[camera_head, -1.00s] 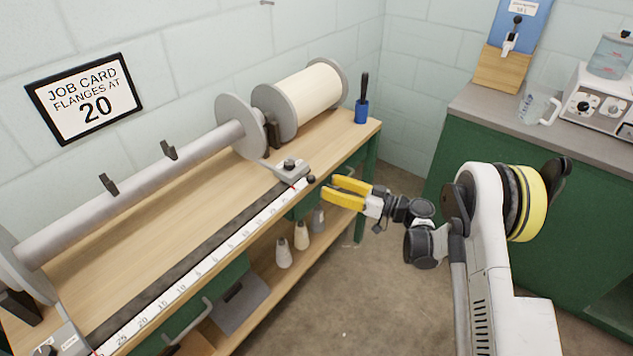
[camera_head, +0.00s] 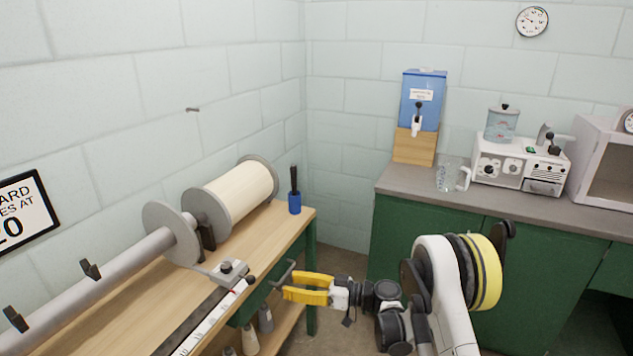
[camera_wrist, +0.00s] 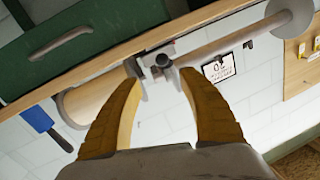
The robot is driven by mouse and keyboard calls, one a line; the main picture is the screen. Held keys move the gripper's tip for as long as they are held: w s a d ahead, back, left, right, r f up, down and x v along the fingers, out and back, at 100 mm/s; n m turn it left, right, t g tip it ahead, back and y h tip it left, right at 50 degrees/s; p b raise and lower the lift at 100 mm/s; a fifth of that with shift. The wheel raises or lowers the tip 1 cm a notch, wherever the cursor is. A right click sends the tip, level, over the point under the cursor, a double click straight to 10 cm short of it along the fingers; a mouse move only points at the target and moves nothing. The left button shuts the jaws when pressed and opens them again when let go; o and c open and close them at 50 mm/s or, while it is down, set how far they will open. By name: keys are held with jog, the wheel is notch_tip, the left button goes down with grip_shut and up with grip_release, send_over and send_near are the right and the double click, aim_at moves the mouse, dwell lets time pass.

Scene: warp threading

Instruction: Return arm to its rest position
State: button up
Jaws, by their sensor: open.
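My gripper (camera_head: 284,287) has yellow fingers and sits in the lower middle of the head view, just right of the wooden bench's front edge. In the wrist view my gripper (camera_wrist: 158,85) shows two fingers spread apart with nothing between them. My arm is bent, with its white and yellow-banded link in front of the green cabinet. The scale rail's clamp (camera_head: 228,270) lies left of the fingertips, apart from them.
The wooden bench (camera_head: 125,322) carries a roller (camera_head: 105,275) and a cream spool (camera_head: 242,190). A grey counter (camera_head: 420,192) holds a jug (camera_head: 452,175) and a white machine (camera_head: 515,163). Open floor lies between them.

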jog(key=s+d+r+m+t+h, duration=0.1)
jog(key=s+d+r+m+h, duration=0.25)
jog(key=r, duration=0.35)
jog(key=s+d+r+m+t+h, duration=0.1)
jog(key=s+d+r+m+h, duration=0.3)
jog(key=r, duration=0.4)
jog(key=s+d+r+m+t+h, duration=0.1)
jog(key=s+d+m+h, duration=0.4)
jog(key=s+d, duration=1.5)
jog(key=s+h, duration=0.3)
jog(key=h, duration=0.1)
jog(key=shift+d+r+m+t+h, duration=0.2)
jog(key=shift+r+m+t+h, duration=0.05)
jog(key=shift+m+t+h, duration=0.1)
